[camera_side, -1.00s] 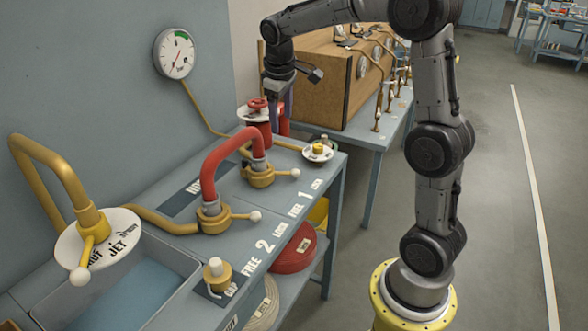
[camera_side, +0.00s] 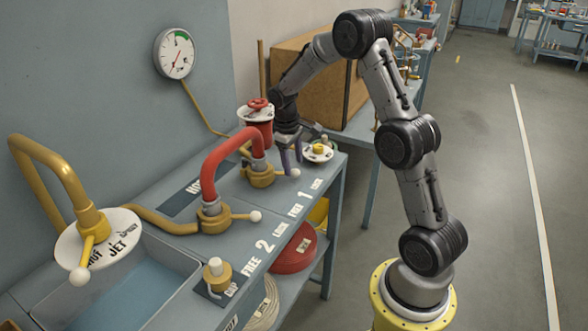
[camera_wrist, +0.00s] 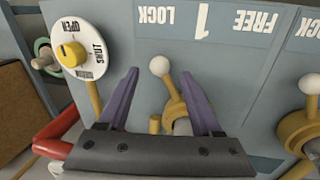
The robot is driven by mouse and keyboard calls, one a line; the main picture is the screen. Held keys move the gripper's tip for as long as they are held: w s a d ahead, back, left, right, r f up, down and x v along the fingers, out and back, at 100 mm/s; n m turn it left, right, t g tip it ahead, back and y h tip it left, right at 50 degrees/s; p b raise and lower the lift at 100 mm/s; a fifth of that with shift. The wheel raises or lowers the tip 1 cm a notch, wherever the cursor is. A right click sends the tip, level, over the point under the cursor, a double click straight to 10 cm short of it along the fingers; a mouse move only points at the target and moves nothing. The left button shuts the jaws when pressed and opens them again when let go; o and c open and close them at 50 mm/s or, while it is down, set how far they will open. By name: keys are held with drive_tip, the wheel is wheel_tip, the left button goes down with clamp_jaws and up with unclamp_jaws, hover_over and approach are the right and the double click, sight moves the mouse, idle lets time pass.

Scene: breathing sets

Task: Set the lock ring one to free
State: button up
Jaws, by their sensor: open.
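Lock ring one (camera_side: 260,179) is a brass collar at the far end of the red hose (camera_side: 222,158) on the bench. Its lever ends in a white ball (camera_wrist: 160,66), which also shows in the side view (camera_side: 295,173). In the wrist view the ball is on the LOCK side of the "1" label (camera_wrist: 203,18). My gripper (camera_wrist: 160,74) is open and points down at the lever. Its two purple fingers show on either side of the lever in the wrist view; I cannot tell whether they touch it. The gripper partly hides the collar.
A yellow-knobbed dial (camera_side: 318,151) stands close to the right of my gripper. A red valve (camera_side: 257,112) stands behind it. Lock ring two (camera_side: 213,217) with its own ball lever is nearer the camera.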

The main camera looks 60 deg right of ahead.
sight(294, 170)
drive_tip(key=shift+d+f, duration=0.15)
drive_tip(key=shift+f, duration=0.65)
drive_tip(key=shift+d+f, duration=0.15)
drive_tip(key=shift+f, duration=0.6)
clamp_jaws()
